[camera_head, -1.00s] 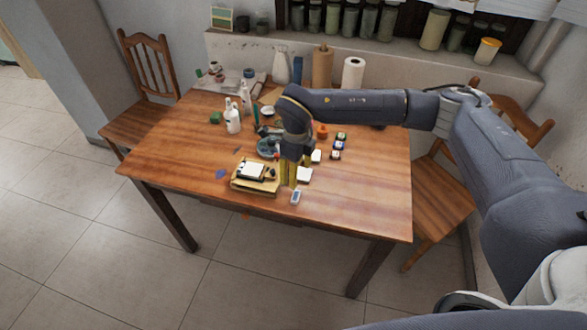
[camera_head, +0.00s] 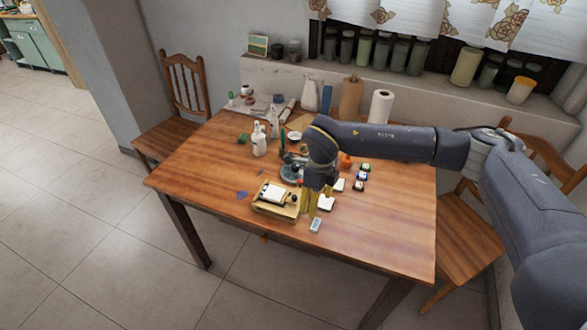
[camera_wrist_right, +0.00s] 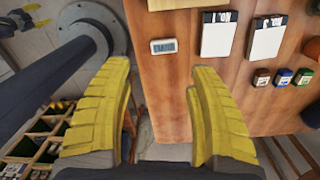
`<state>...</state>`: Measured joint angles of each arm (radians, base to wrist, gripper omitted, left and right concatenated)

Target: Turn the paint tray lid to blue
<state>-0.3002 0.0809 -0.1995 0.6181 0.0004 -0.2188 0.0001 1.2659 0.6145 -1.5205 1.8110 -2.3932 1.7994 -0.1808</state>
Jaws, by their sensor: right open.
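My left gripper is not in view.
A small white labelled item (camera_head: 315,225) lies near the table's front edge. White bottles (camera_head: 259,142) stand at the left rear, and a paper roll (camera_head: 380,107) at the back. The table's right front (camera_head: 400,235) is clear. Wooden chairs stand at both sides.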

